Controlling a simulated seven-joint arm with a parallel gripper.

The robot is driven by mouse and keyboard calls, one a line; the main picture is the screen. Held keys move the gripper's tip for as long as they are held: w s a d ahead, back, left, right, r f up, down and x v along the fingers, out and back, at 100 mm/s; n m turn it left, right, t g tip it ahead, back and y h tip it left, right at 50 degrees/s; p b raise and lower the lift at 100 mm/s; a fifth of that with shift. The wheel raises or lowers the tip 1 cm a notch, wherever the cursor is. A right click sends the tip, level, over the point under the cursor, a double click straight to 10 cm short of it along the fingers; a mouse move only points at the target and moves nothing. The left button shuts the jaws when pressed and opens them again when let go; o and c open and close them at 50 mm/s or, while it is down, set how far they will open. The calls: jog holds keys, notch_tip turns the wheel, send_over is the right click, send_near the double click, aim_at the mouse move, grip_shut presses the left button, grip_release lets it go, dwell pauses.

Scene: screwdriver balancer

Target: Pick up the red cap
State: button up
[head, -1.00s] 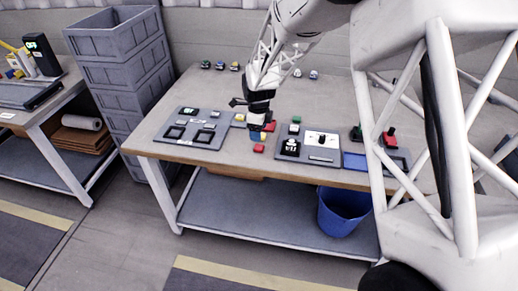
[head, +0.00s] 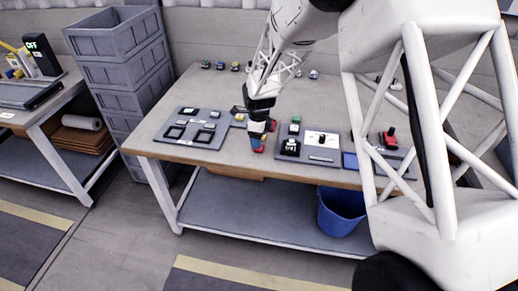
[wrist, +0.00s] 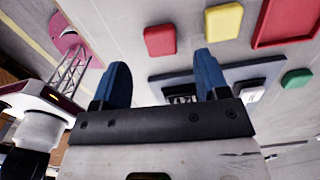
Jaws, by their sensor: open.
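A red cap (wrist: 160,41) shows in the wrist view, just beyond and between my fingertips. In the head view the red cap (head: 259,150) is mostly hidden at the front edge of the table, under my gripper (head: 257,141). My gripper (wrist: 161,65) has two blue fingers standing apart with nothing between them. The fingers point down close above the table, and I cannot tell whether they touch the cap. A yellow cap (wrist: 224,20) lies beside the red one in the wrist view.
A grey panel (head: 188,128) lies to the left and another grey panel with a white plate (head: 322,140) to the right. A green piece (wrist: 297,78) and a red square (wrist: 285,22) show in the wrist view. A blue bin (head: 340,210) stands below.

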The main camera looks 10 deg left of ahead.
jog(key=shift+f, duration=2.25)
jog(key=c, duration=1.1)
